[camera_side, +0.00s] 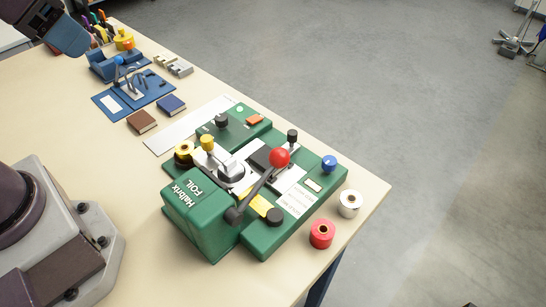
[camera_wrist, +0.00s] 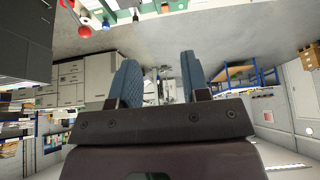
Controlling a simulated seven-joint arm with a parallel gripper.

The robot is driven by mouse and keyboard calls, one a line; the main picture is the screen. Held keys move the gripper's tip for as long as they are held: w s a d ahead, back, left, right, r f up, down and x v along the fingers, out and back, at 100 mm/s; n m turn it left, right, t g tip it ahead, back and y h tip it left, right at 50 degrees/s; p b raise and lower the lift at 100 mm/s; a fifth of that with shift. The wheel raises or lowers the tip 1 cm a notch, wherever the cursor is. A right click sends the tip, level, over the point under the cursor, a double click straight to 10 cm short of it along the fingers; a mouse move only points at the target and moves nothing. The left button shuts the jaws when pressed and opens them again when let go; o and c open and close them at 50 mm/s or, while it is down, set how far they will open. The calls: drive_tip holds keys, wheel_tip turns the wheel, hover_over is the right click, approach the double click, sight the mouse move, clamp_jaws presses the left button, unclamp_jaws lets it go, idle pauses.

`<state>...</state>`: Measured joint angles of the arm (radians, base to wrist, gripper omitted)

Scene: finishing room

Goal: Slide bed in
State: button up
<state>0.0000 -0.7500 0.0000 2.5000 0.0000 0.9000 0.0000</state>
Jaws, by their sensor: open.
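The green foil machine (camera_side: 208,222) stands near the table's right corner, with "Halbrix FOIL" on its head. A silver plate (camera_side: 236,184) and a dark pad (camera_side: 262,157) lie on its green base; I cannot tell for sure which part is the bed.
A red roll (camera_side: 321,234) and a white roll (camera_side: 349,203) stand by the table's right edge. A brown block (camera_side: 142,121), a blue block (camera_side: 171,104) and a blue tool (camera_side: 133,88) lie behind the machine. The table's left middle is clear.

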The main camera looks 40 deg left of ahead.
drive_tip(key=shift+o, duration=0.7)
drive_tip(key=m+g, duration=0.6)
drive_tip(key=m, duration=0.3)
approach(293, 132)
drive_tip(key=f, duration=0.9)
drive_tip(key=shift+s+f, duration=0.2)
drive_tip(key=shift+c, duration=0.4)
